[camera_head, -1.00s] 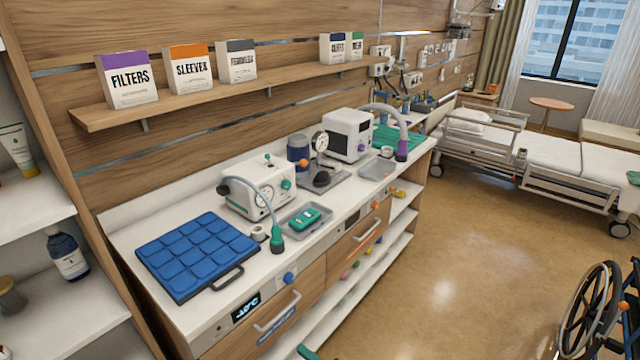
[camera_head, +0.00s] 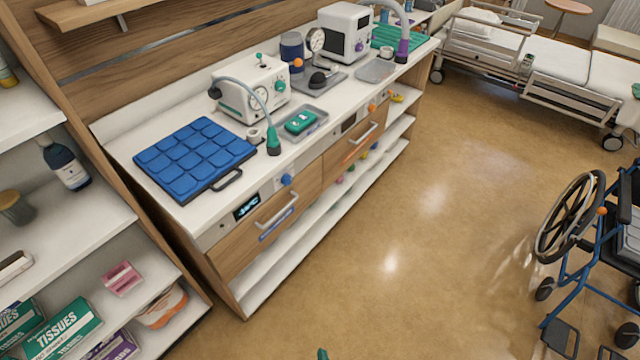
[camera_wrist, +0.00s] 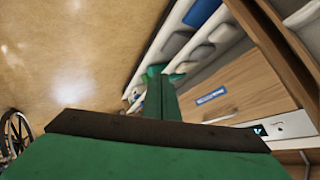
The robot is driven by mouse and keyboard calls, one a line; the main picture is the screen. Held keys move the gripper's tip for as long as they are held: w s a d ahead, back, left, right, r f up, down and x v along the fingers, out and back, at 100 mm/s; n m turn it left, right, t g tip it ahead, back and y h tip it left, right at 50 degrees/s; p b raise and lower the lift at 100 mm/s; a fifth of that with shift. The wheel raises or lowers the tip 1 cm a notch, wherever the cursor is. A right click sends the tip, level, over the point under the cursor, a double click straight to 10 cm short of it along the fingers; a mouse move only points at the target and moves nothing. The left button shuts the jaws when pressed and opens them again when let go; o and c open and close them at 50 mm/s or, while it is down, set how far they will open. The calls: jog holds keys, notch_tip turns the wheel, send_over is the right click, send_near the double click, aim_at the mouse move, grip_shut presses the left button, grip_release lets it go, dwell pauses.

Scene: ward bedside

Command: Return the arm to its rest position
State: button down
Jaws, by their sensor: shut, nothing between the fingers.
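My gripper (camera_wrist: 160,98) shows in the wrist view as a green body with a dark band and green fingers shut together, with nothing between them. It points toward the counter's drawer front (camera_wrist: 238,92) and the open lower shelves, apart from them as far as I can tell. In the head view only a small green tip, likely part of my gripper (camera_head: 322,354), shows at the bottom edge, over the floor. The rest of my arm is out of view.
The counter (camera_head: 120,140) holds a blue padded mat (camera_head: 193,158), a white machine with a hose (camera_head: 250,93) and a tray (camera_head: 318,112). A stocked shelf unit (camera_head: 70,240) stands left, a wheelchair (camera_head: 590,250) right. The floor (camera_head: 420,230) between is clear.

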jog(key=s+r+n+t, duration=0.1)
jog(key=s+r, duration=0.3)
jog(key=r, duration=0.5)
jog(key=s+r+n+t+h, duration=0.1)
jog(key=s+r+n+t, duration=0.1)
jog(key=r, duration=0.8)
jog(key=s+a+r+n+t, duration=0.1)
jog(key=s+r+n+t, duration=0.1)
jog(key=s+r, duration=0.5)
notch_tip(320, 180, up, 3)
jog(key=shift+r+n+h, duration=0.1)
jog(key=shift+n+h, duration=0.3)
